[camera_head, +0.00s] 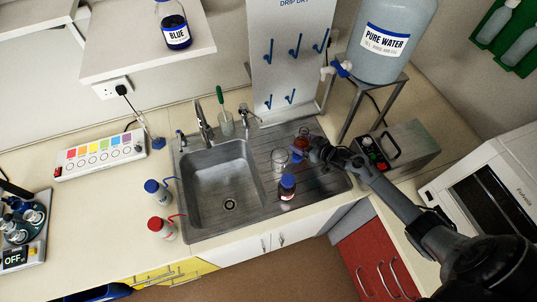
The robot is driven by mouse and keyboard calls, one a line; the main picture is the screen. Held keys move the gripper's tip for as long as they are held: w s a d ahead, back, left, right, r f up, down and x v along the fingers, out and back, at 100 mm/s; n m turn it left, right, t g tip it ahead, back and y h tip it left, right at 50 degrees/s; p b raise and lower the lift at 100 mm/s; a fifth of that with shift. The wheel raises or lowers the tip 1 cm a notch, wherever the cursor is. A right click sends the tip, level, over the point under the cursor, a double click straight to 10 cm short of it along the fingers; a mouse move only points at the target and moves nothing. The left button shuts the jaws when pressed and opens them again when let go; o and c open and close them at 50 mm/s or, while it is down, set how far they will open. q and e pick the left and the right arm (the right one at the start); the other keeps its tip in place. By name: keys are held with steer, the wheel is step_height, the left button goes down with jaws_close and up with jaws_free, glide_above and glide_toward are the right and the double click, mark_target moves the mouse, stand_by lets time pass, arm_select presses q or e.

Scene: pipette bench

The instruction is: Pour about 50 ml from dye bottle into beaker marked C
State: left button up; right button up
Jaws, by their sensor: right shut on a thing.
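My right gripper (314,150) reaches in from the right over the sink's drainer. It is shut on a small glass vessel with reddish-brown content (301,140), which is partly hidden by the fingers. I cannot tell if that vessel is a bottle or a beaker. A clear glass beaker (280,158) stands on the drainer just left of the gripper; no letter on it can be read. A dark bottle with a label (287,187) stands nearer the front of the drainer; its label is too small to read. My left gripper is not in view.
The sink basin (222,185) lies left of the drainer. Behind stand a pegged drip-dry board (290,50) and a pure water tank (390,40) on a metal stand. A grey box with a handle (395,147) is right. A blue-capped bottle (157,190) stands left of the sink.

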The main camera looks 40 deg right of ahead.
steer(key=shift+d+r, duration=0.1)
steer(key=shift+r+n, duration=0.15)
steer(key=shift+n, duration=0.15)
